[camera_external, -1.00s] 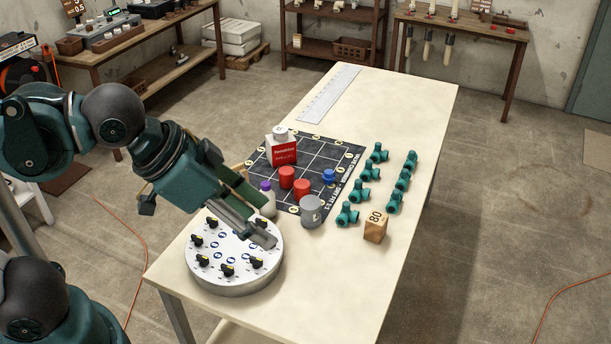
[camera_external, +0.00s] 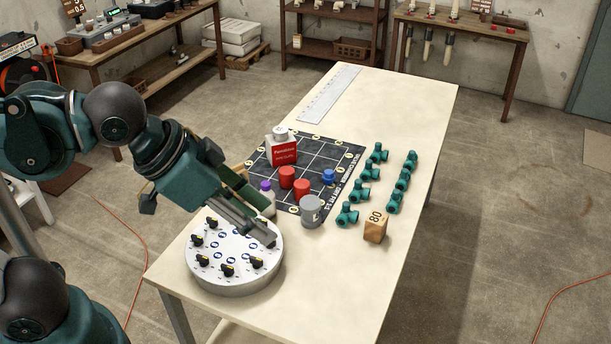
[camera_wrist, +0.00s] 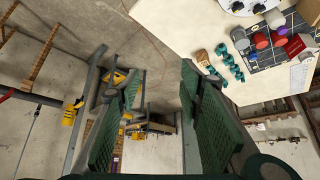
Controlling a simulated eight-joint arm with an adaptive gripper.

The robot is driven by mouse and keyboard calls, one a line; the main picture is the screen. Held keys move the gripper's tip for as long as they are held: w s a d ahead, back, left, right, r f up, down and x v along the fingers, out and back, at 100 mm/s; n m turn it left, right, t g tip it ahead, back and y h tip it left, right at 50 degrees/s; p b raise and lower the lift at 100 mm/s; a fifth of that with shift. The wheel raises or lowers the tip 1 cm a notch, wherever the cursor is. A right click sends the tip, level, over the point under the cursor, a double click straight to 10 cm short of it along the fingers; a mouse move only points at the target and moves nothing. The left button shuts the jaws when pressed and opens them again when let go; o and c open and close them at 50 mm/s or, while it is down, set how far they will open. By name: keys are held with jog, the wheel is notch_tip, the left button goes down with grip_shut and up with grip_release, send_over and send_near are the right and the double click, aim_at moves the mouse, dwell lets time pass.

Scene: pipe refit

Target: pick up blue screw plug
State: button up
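The blue screw plug (camera_external: 329,176) stands on the right part of the black gridded mat (camera_external: 322,151), to the right of the red cylinders.
Red cylinders (camera_external: 302,189), a grey can (camera_external: 311,211), a purple-capped bottle (camera_external: 267,198) and a red-and-white container (camera_external: 282,150) stand near the plug. Several teal pipe fittings (camera_external: 364,192) and a wooden block (camera_external: 376,227) are to the right. The table's front right is bare.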

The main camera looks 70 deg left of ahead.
jog(key=w+a+r+n+g+b, duration=0.25)
jog(key=w+a, duration=0.65)
jog(key=w, duration=0.6)
jog(key=n+g+b, duration=0.3)
jog(key=n+g, duration=0.2)
jog(key=n, duration=0.3)
send_over(330, 171)
jog(key=shift+t, duration=0.25)
jog(key=f, duration=3.3)
jog(key=shift+d+f, duration=0.15)
jog(key=shift+d, duration=0.15)
jog(key=shift+a+f, duration=0.35)
jog(key=shift+f, duration=0.15)
